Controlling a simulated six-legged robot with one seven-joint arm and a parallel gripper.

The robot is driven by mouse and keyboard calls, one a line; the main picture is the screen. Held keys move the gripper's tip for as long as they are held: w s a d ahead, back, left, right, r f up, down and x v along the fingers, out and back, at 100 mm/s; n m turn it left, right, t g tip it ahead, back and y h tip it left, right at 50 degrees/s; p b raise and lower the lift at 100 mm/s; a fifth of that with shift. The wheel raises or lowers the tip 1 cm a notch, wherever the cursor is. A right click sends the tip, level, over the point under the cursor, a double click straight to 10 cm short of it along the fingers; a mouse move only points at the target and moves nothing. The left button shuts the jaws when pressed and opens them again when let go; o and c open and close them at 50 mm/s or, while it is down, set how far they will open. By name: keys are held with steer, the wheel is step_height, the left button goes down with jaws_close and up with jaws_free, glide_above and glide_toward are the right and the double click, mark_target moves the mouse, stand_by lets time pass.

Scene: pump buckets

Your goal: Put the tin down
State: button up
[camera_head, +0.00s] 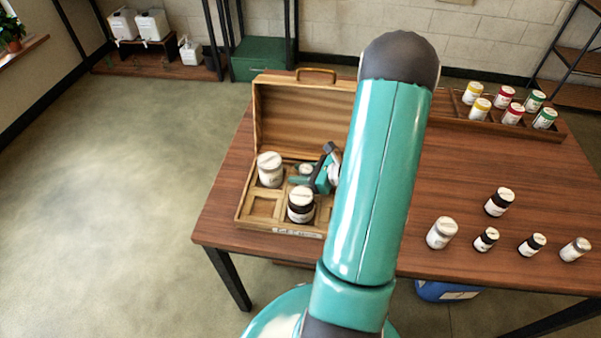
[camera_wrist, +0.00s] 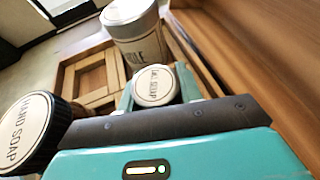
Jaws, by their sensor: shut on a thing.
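My gripper (camera_wrist: 156,92) is shut on a small tin with a pale round lid (camera_wrist: 154,85); the lid's lettering ends in "SOAP". In the head view the small tin (camera_head: 305,169) is between the fingers of my gripper (camera_head: 303,179), over or in the back part of the open wooden case (camera_head: 245,217). A larger pale tin (camera_head: 270,171) stands to its left and shows beyond it in the wrist view (camera_wrist: 140,45). A dark-lidded hand soap jar (camera_head: 300,206) stands in front. Whether the held tin touches the case floor is hidden.
The case's front-left compartment (camera_head: 264,208) is empty. The raised lid (camera_head: 300,117) stands behind my gripper. Several loose jars, one of them pale (camera_head: 441,233), stand on the table's right side. A wooden tray (camera_head: 487,125) of colored tins is at the back right.

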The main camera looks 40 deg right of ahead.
steer(key=shift+f, duration=0.1)
steer(key=o, duration=1)
steer(key=v, duration=1.2)
